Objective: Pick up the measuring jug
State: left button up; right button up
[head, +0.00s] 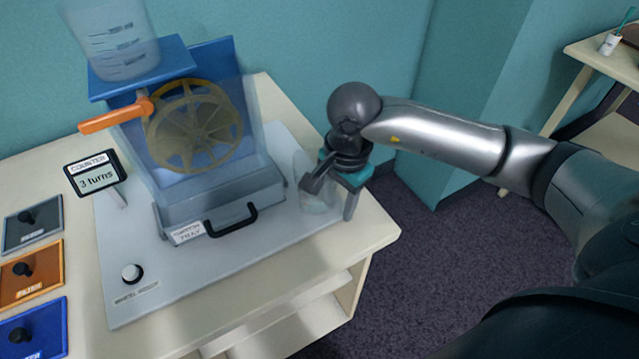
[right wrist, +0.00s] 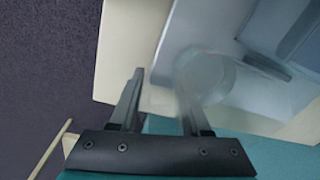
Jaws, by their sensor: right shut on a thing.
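The clear measuring jug (head: 312,200) is at the right end of the grey base board, just in front of my right gripper (head: 328,187). My right gripper is shut on the jug, with one finger crossing its side in the head view. In the right wrist view the jug's round rim (right wrist: 208,70) shows beyond the fingers (right wrist: 160,92), which stand apart; the part between them is hard to make out. The jug looks upright. Whether its bottom touches the board cannot be told. My left gripper is not in view.
Left of the jug stands a blue machine with a yellow wheel (head: 195,130), an orange lever (head: 115,115) and a grey tray with a black handle (head: 232,220). A clear marked container (head: 112,40) sits on top. A counter (head: 95,173) reads 3 turns. The table edge is close right.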

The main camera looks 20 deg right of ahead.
grip_shut()
jog(key=shift+r, duration=0.15)
dwell(0.4)
notch_tip(320, 180, up, 20)
jog(key=p, duration=0.3)
dwell(1.0)
dwell(2.8)
